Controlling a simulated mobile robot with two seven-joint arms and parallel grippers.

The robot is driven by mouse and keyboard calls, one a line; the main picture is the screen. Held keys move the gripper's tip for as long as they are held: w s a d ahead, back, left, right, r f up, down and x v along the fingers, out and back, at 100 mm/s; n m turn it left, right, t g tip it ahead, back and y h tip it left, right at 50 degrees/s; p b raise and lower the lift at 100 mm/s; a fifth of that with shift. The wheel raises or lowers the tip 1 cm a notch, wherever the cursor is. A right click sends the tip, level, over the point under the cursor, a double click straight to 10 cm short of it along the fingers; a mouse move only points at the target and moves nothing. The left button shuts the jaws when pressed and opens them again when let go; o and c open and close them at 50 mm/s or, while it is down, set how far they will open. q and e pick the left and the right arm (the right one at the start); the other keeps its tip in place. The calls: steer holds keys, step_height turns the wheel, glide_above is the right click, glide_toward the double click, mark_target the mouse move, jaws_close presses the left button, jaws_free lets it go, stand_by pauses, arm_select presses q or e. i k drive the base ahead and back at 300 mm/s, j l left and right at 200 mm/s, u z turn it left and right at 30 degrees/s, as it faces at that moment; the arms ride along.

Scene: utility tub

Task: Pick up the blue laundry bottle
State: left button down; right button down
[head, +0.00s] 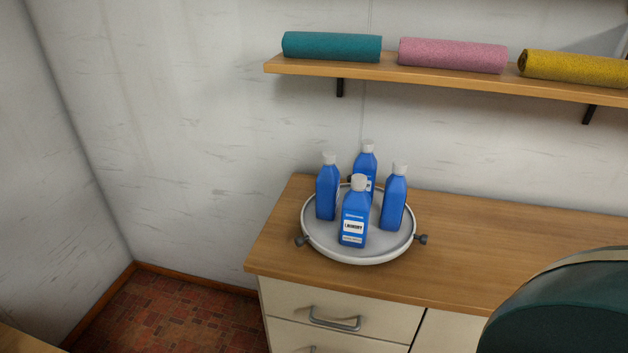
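Several blue bottles with white caps stand upright in a round white tub on a wooden counter (480,260). The front blue laundry bottle (353,218) has a white label reading "LAUNDRY". Another blue bottle (327,190) is on the left, one (394,202) is on the right, and one (366,160) is at the back, partly hidden by the front bottle. Labels on the side bottles do not show clearly. The tub (362,259) has a dark grey knob or handle at its left and right. Neither gripper is in view.
A wall shelf (440,83) above the counter holds teal (332,47), pink (453,55) and yellow (575,67) rolls. Drawers (345,315) with grey handles are below. A large dark green rounded object (570,305) blocks the lower right. The counter right of the tub is clear.

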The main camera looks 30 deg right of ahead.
mark_target(355, 212)
steer(key=z, duration=1.25)
